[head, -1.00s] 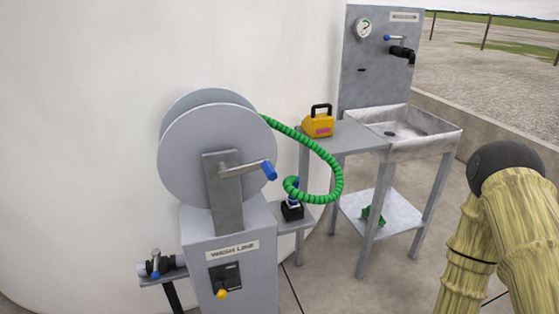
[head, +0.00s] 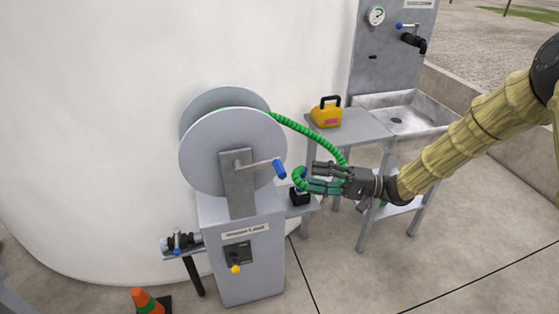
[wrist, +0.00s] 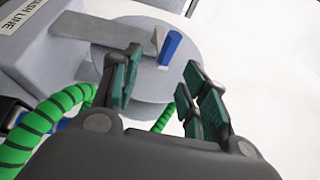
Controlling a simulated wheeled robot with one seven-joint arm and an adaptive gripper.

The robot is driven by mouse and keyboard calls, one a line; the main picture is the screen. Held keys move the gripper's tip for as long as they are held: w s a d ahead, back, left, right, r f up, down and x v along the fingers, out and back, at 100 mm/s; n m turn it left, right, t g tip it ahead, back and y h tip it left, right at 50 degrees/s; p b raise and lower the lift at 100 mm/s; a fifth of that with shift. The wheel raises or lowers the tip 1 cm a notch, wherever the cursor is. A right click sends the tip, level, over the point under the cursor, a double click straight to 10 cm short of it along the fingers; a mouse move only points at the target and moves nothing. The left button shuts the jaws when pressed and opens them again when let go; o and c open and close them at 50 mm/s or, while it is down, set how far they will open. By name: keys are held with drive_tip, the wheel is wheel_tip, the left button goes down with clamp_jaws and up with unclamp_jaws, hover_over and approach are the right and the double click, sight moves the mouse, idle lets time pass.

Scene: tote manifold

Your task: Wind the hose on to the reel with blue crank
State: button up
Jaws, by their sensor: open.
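The reel (head: 210,155) is a pair of grey discs on a grey pedestal, and its blue crank handle (head: 279,168) sticks out to the right of the hub. The green ribbed hose (head: 310,132) runs from the top of the reel, loops down to the right and partly passes behind my gripper. My gripper (head: 312,178) is open and empty, just right of the blue handle and apart from it. In the wrist view the blue handle (wrist: 170,48) shows beyond and between the open fingers (wrist: 155,90), and the green hose (wrist: 40,128) lies at the lower left.
A yellow box (head: 326,112) stands on a grey side table beside a metal sink (head: 405,115). A yellow-knobbed lever (head: 235,268) is on the pedestal front. A blue-handled valve (head: 178,242) is at its left.

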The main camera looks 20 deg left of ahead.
sight(280, 169)
drive_tip(key=shift+g, duration=0.3)
drive_tip(key=x, duration=0.7)
drive_tip(key=r+p+x, duration=0.1)
drive_tip(key=x, duration=0.3)
drive_tip(key=shift+s+d+r, duration=0.1)
clamp_jaws()
